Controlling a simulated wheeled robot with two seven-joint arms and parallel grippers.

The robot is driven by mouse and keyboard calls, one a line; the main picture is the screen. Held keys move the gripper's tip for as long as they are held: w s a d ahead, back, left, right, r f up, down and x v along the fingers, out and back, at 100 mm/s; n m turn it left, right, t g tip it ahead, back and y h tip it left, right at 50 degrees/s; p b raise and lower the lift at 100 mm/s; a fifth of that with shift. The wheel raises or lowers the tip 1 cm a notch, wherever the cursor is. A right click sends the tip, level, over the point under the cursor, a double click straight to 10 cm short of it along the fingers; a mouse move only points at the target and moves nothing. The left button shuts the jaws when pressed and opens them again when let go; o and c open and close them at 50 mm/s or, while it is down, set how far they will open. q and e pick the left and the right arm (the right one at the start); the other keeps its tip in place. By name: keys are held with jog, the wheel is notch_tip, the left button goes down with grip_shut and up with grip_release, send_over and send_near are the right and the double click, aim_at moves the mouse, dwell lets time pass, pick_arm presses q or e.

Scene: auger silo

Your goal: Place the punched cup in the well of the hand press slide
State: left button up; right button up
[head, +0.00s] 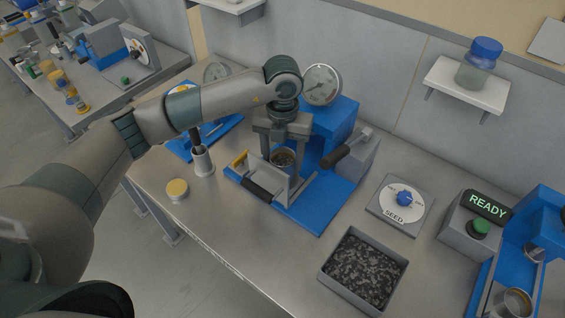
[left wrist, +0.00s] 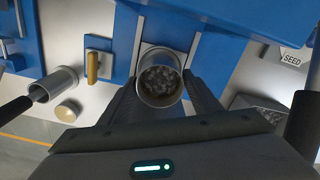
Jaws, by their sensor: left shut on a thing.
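The punched cup (head: 283,158) is metal and holds dark grey grains; it also shows in the left wrist view (left wrist: 160,88). My left gripper (head: 284,149) points down and is shut on the cup, with one finger on each side. The cup looks upright over the blue hand press (head: 325,203), behind the grey slide plate and its black handle (head: 257,190). The slide's well cannot be made out, and the gap under the cup cannot be judged. My right gripper is not in view.
The press's black-handled lever (head: 338,155) is close on the right. A yellow part (head: 239,159) is on the left. A grey cup with a dark handle (head: 203,162) and a yellow-topped tin (head: 177,190) stand further left. A tray of dark grains (head: 362,270) sits in front.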

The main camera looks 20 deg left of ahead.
aim_at(282, 165)
pick_arm(q)
notch_tip(282, 165, down, 3)
jog(key=shift+r+p, duration=0.2)
jog(key=shift+p, duration=0.3)
jog(key=shift+f, duration=0.1)
jog(key=shift+f, duration=0.2)
jog(key=o, duration=1.2)
jog(key=shift+r, duration=0.1)
jog(key=shift+r, duration=0.2)
